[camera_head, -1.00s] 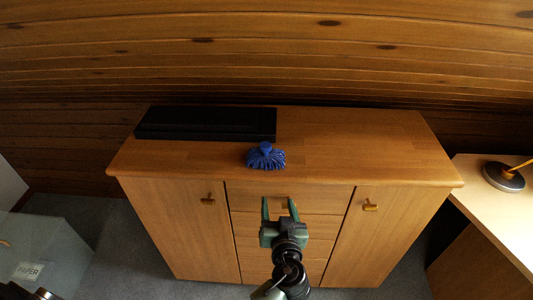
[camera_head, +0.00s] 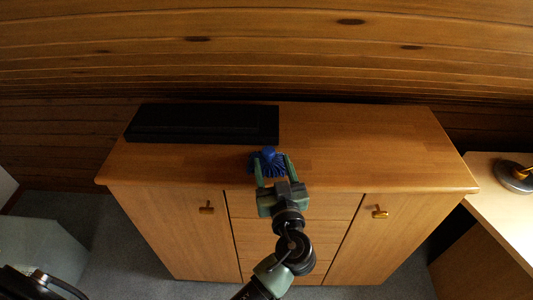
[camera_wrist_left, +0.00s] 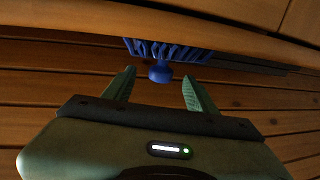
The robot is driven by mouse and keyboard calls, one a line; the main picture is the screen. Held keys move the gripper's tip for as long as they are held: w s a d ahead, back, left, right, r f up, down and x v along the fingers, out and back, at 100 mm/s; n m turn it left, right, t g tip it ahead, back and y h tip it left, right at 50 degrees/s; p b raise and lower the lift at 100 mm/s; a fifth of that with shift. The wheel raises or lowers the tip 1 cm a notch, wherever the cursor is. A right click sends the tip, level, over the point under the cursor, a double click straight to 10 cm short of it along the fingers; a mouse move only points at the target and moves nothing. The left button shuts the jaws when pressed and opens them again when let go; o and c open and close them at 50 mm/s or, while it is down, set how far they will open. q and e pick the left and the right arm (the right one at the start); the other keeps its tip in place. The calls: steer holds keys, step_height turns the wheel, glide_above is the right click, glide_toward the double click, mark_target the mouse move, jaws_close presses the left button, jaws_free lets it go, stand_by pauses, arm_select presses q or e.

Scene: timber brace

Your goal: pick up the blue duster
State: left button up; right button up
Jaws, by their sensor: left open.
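The blue duster (camera_head: 268,163) lies on top of the wooden cabinet (camera_head: 350,150), near its front edge and beside the black flat box. It has a round knob and a fringe of blue bristles. My left gripper (camera_head: 272,166) is open at the duster, with one green finger to each side of it in the head view. In the left wrist view the duster (camera_wrist_left: 168,51) is just beyond the fingertips, and its knob shows between the two fingers (camera_wrist_left: 159,78). I cannot tell whether either finger touches it. My right gripper is not in view.
The black flat box (camera_head: 205,124) lies just behind and left of the duster. The cabinet top to the right is clear. A lower desk (camera_head: 492,200) with a lamp base (camera_head: 515,177) stands at the right. A plank wall (camera_head: 270,50) rises behind.

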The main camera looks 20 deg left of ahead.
mark_target(267, 147)
arm_select(q)
steer(key=shift+r+p+x, duration=0.2)
steer(key=shift+p+x, duration=0.15)
steer(key=shift+x, duration=0.55)
steer(key=shift+w+a+r, duration=0.1)
steer(key=shift+w+a, duration=0.15)
steer(key=shift+w, duration=0.1)
steer(key=p+x, duration=0.2)
steer(key=x, duration=0.2)
steer(key=shift+w+a+p, duration=0.2)
steer(key=shift+p, duration=0.2)
steer(key=shift+w+a, duration=0.1)
steer(key=shift+w, duration=0.1)
jaws_close()
